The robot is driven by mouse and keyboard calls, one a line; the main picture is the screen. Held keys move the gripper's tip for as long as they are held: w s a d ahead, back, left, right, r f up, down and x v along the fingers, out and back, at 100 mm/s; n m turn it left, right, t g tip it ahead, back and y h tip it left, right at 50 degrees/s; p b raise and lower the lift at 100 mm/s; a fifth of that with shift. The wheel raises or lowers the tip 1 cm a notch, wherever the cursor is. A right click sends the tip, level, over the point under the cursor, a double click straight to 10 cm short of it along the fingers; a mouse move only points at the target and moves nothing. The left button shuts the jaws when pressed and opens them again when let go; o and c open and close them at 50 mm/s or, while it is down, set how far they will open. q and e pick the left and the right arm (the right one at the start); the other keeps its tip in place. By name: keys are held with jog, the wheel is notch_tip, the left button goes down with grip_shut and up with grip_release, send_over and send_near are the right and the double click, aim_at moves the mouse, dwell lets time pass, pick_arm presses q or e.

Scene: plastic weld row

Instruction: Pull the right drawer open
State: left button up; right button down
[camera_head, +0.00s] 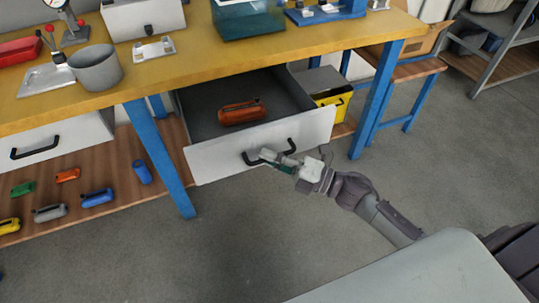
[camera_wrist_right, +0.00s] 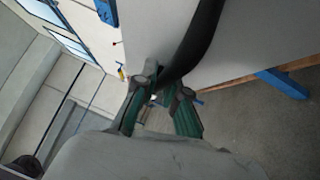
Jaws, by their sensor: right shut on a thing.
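The right drawer (camera_head: 300,131) has a white front and a dark grey inside, and stands pulled out from under the yellow workbench. An orange tool (camera_head: 241,112) lies in it. Its black handle (camera_head: 283,150) is on the front. My left gripper is not in view.
The yellow workbench (camera_head: 200,62) has blue legs, one (camera_head: 158,160) close left of the drawer. A closed drawer (camera_head: 50,143) is at the left. Several coloured tools lie on the lower wooden shelf (camera_head: 115,185). A yellow bin (camera_head: 335,98) stands right of the open drawer. The floor (camera_head: 250,235) in front is clear.

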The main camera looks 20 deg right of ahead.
jog(key=c, duration=1.2)
grip_release()
jog(key=v, duration=1.2)
